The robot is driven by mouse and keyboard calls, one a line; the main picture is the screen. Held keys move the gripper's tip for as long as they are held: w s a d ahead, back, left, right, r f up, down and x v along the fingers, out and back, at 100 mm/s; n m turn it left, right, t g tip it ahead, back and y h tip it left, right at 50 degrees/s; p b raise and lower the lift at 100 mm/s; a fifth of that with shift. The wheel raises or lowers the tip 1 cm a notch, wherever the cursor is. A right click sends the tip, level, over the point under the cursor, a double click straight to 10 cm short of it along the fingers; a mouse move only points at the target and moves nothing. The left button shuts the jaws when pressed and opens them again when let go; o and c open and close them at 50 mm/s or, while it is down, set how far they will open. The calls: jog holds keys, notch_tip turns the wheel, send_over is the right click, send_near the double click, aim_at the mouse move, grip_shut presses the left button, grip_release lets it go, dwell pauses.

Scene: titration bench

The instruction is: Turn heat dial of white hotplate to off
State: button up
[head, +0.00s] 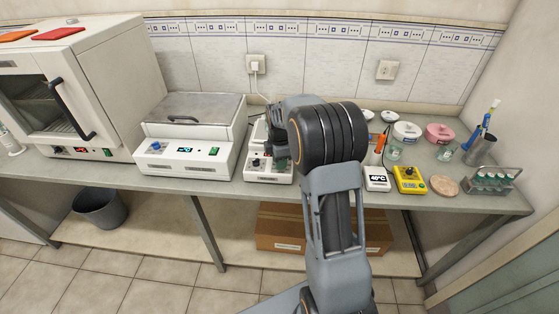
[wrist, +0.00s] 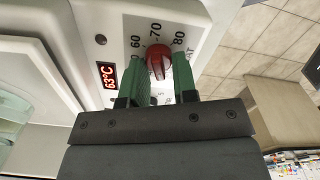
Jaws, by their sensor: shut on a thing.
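The white hotplate (head: 268,178) stands near the bench's front edge, partly hidden behind my arm in the head view. In the wrist view its white front panel (wrist: 112,40) fills the upper part. The red heat dial (wrist: 159,60) sits there beside the printed marks 60, 70 and 80. A red display (wrist: 108,76) reads 63°C. My gripper (wrist: 161,68) has its two green fingers on either side of the dial, shut on it. The dial's exact pointer direction is hard to tell. In the head view the dial and fingertips are mostly hidden.
A white bath with a blue knob (head: 190,158) stands left of the hotplate, with a white oven (head: 100,75) beyond it.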

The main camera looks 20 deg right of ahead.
jog(key=shift+n, duration=1.5)
jog(key=o, duration=0.8)
jog(key=shift+s, duration=0.1)
jog(key=shift+o, duration=0.2)
jog(key=shift+r, duration=0.15)
notch_tip(320, 180, up, 14)
jog(key=shift+f, duration=0.2)
